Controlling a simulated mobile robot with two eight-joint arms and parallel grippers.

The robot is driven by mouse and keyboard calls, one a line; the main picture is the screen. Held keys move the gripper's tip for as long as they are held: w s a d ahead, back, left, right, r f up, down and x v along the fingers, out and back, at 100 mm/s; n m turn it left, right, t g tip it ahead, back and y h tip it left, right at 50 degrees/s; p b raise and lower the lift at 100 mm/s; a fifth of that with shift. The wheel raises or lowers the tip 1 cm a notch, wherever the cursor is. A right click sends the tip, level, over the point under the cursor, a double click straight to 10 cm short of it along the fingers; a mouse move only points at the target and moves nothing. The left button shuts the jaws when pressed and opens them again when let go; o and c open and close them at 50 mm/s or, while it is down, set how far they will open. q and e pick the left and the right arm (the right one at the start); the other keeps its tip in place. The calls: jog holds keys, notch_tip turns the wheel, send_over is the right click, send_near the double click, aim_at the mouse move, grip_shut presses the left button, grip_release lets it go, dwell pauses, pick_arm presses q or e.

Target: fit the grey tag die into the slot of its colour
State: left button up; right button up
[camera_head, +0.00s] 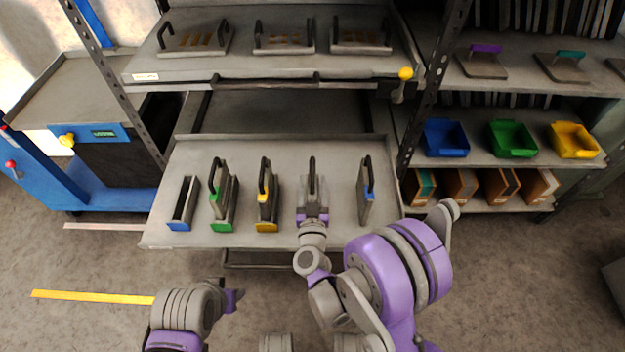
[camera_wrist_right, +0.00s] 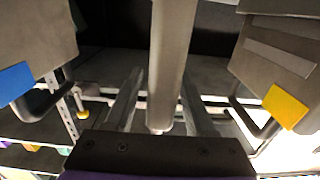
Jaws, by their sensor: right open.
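A die with a dark upright handle (camera_head: 312,167) stands on the pulled-out tray, between the yellow-tagged die and the blue-tagged die. Its front is hidden by my right gripper, so I cannot read its tag colour. My right gripper (camera_head: 313,207) is open in front of it. In the right wrist view a thick grey bar (camera_wrist_right: 172,60), apparently the handle, runs between the two open fingers (camera_wrist_right: 160,112). I cannot make out a grey slot. My left gripper (camera_head: 233,299) is low at the front, clear of the tray; its jaws are not readable.
On the tray (camera_head: 160,238) are an empty blue-tagged slot (camera_head: 183,205), a green-tagged die (camera_head: 222,205), a yellow-tagged die (camera_head: 267,205) and a blue-tagged die (camera_head: 366,195) at right. A shelf (camera_head: 300,72) overhangs the tray's back. Coloured bins (camera_head: 512,140) stand at right.

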aim_at(312, 196)
jog(key=s, duration=0.4)
jog(key=s+b, duration=0.4)
jog(key=s, duration=0.2)
jog(key=shift+s, duration=0.3)
jog(key=shift+r, duration=0.1)
